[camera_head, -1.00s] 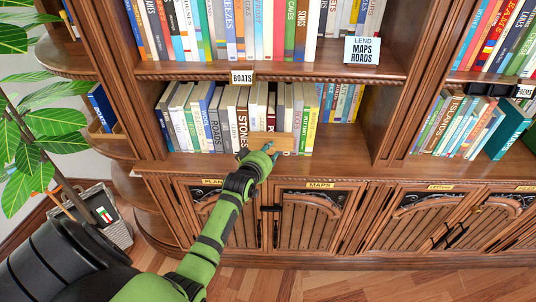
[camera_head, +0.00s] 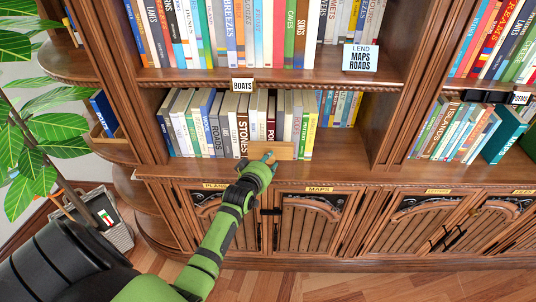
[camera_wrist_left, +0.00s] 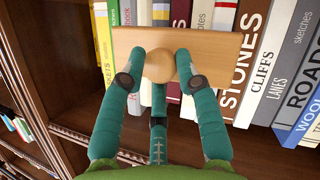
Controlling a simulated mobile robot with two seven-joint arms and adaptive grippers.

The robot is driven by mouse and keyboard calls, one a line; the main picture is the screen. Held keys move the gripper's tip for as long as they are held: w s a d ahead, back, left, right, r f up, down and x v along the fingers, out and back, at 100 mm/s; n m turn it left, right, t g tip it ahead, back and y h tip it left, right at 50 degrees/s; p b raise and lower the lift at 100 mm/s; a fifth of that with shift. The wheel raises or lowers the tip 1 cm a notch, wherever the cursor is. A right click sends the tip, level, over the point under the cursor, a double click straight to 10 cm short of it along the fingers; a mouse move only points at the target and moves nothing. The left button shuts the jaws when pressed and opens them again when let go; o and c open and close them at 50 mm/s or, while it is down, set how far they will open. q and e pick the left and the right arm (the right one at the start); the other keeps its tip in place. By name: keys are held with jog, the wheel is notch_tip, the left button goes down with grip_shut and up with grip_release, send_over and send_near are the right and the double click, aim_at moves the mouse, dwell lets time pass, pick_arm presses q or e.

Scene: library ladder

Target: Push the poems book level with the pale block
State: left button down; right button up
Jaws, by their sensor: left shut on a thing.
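My left gripper (camera_head: 262,163) is shut on the round knob of a pale wooden block (camera_head: 285,151). The block is upright in front of the lower shelf's book row. In the left wrist view my teal fingers (camera_wrist_left: 160,72) close around the knob, and the block (camera_wrist_left: 215,45) spans several spines. A dark red book (camera_head: 271,118), its title starting "PO", is likely the poems book. The block hides its lower part. A dark red spine also shows above the block in the wrist view (camera_wrist_left: 180,13). Contact between block and books cannot be told. My right gripper is not in view.
The STONES book (camera_head: 242,131) stands left of the block, among several upright books. A BOATS label (camera_head: 242,85) hangs on the shelf edge above. Cabinet doors (camera_head: 310,222) lie below.

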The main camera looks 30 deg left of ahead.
pick_arm(q)
jog(key=s+d+p, duration=0.2)
jog(key=s, duration=0.1)
jog(key=shift+s+d, duration=0.1)
jog(key=shift+s, duration=0.15)
dwell(1.4)
